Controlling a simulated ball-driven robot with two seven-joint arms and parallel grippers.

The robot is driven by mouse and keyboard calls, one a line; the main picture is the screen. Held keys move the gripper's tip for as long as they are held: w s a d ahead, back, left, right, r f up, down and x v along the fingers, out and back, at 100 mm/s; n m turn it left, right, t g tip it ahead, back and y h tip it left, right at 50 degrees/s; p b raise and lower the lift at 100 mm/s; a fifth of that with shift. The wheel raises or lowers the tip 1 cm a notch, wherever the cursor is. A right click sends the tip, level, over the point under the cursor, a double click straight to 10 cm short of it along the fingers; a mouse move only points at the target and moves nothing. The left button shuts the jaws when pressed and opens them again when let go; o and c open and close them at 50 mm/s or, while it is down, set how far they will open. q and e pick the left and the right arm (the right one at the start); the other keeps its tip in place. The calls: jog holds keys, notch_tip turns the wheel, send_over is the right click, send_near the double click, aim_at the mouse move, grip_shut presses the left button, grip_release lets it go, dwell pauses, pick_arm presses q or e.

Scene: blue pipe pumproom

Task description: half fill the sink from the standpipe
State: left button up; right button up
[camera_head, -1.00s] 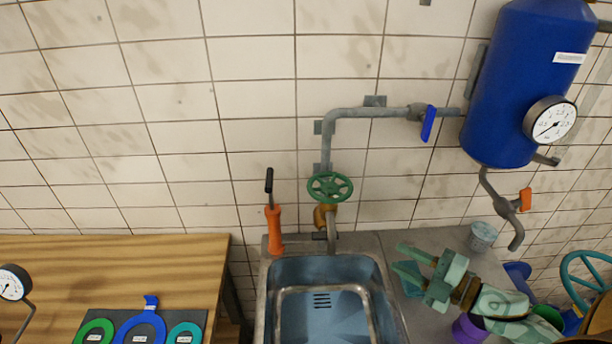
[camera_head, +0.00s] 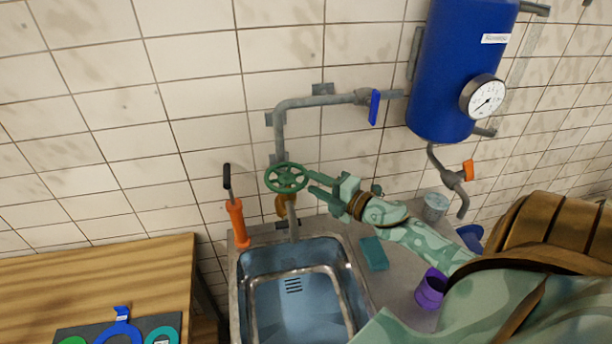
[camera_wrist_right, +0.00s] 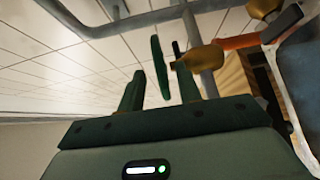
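The standpipe (camera_head: 292,217) rises behind the sink (camera_head: 365,295), with a brass body and a green handwheel (camera_head: 286,178) on top. The sink is steel with a bluish basin and a dark slotted drain; I cannot tell whether water stands in it. My right gripper (camera_head: 313,184) is just right of the handwheel, fingers pointing at its rim. In the right wrist view, the fingers (camera_wrist_right: 160,88) are apart, and the handwheel (camera_wrist_right: 159,66) shows edge-on between and ahead of their tips. I cannot tell whether they touch it. My left gripper is not in view.
A blue lever valve (camera_head: 374,107) sits on the wall pipe, beside a blue tank (camera_head: 462,70) with a gauge (camera_head: 482,97). An orange-handled tool (camera_head: 237,222) stands left of the standpipe. A teal sponge (camera_head: 374,254), grey cup (camera_head: 435,206) and purple cup (camera_head: 431,289) are on the counter.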

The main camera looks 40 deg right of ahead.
aim_at(306, 180)
jog(key=shift+w+a+f, duration=0.1)
jog(key=shift+w+a, duration=0.1)
jog(key=shift+w, duration=0.7)
jog(key=shift+w+a+f, duration=0.1)
jog(key=shift+w+a, duration=0.05)
jog(key=shift+w, duration=0.7)
jog(key=shift+r, duration=0.1)
jog(key=shift+c, duration=0.2)
grip_shut()
jog(key=n+y+b, duration=0.1)
jog(key=b, duration=0.1)
jog(key=n+g+y+b, duration=0.1)
jog(key=y+b, duration=0.1)
jog(key=w+d+n+y+b, duration=0.1)
jog(key=y+b, duration=0.1)
jog(key=shift+w+d+f+n+g, duration=0.1)
jog(key=shift+f+n+g, duration=0.2)
jog(key=shift+f+g, duration=0.1)
jog(key=shift+r+n+g+y+b, duration=0.2)
jog(key=shift+n+g+y+b, duration=0.15)
jog(key=shift+y+b, duration=0.35)
jog(key=shift+w+r, duration=0.1)
jog(key=shift+r, duration=0.1)
jog(key=shift+o, duration=0.2)
grip_release()
